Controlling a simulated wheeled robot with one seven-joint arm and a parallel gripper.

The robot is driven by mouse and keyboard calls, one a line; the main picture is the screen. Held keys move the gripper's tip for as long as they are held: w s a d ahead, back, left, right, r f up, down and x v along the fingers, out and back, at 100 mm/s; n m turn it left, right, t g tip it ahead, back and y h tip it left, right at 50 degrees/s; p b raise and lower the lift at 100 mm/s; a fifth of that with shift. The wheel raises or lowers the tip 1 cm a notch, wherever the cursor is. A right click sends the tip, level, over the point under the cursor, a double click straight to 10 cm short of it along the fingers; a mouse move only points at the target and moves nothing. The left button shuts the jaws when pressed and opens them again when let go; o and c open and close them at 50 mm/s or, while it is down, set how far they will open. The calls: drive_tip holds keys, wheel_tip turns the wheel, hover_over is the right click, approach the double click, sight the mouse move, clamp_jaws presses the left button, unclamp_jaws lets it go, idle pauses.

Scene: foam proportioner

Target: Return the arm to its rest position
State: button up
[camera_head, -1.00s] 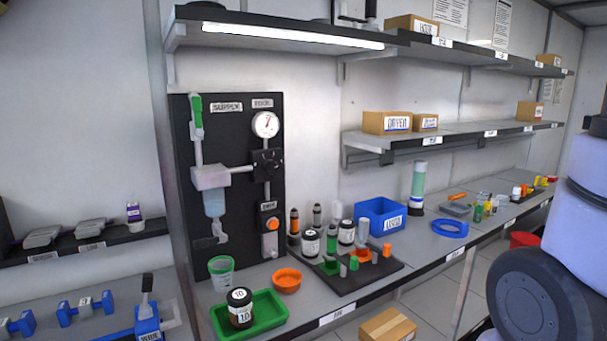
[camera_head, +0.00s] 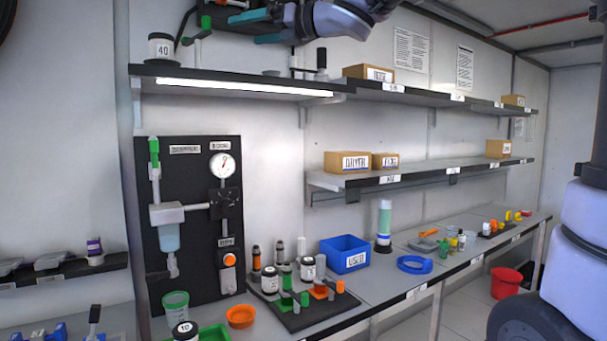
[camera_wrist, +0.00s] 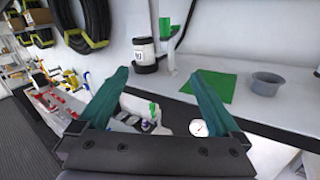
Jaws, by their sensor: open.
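My gripper (camera_head: 250,27) is at the top of the head view, at the height of the upper shelf (camera_head: 235,88) and above its top. Its two teal fingers stand apart with nothing between them. In the wrist view my gripper (camera_wrist: 165,78) also shows open, its fingers over the shelf edge. A jar labelled 40 (camera_wrist: 145,54), a green-handled stand (camera_wrist: 168,40), a green mat (camera_wrist: 210,85) and a grey bowl (camera_wrist: 267,84) lie beyond the fingers on that shelf. Most of my arm is out of view.
Below the shelf, a black panel (camera_head: 197,275) carries a gauge (camera_head: 222,166). The bench holds a blue bin (camera_head: 344,253), an orange bowl (camera_head: 240,316) and a rack of small parts (camera_head: 318,316). Boxes (camera_head: 368,73) stand on the right shelves.

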drive_tip(key=w+d+f+m+t+h, duration=0.1)
drive_tip(key=w+d+m+t+h, duration=0.2)
drive_tip(key=d+m, duration=0.45)
drive_tip(key=w+d+f+m+t+h, duration=0.1)
drive_tip(key=w+d+m+t+h, duration=0.1)
drive_tip(key=d+m+t+h, duration=0.45)
drive_tip(key=s+d+f+m+g+h, duration=0.2)
drive_tip(key=d+f+m+h, duration=0.45)
drive_tip(key=d+m, duration=0.95)
drive_tip(key=s+d+f+m+g, duration=0.3)
drive_tip(key=s+d+f+m, duration=0.15)
drive_tip(key=f+m, duration=0.25)
drive_tip(key=s+d+f+m+g, duration=0.25)
drive_tip(key=s+f+m, duration=0.25)
drive_tip(key=f+m, duration=0.25)
drive_tip(key=s+a+f+m+g+y, duration=0.1)
drive_tip(key=s+f+m+g, duration=0.2)
drive_tip(key=s+f+m, duration=0.3)
wheel_tip(320, 180, down, 2)
drive_tip(key=s, duration=0.3)
drive_tip(key=shift+y, duration=0.3)
drive_tip(key=shift+w+m, duration=0.1)
drive_tip(key=shift+m, duration=0.15)
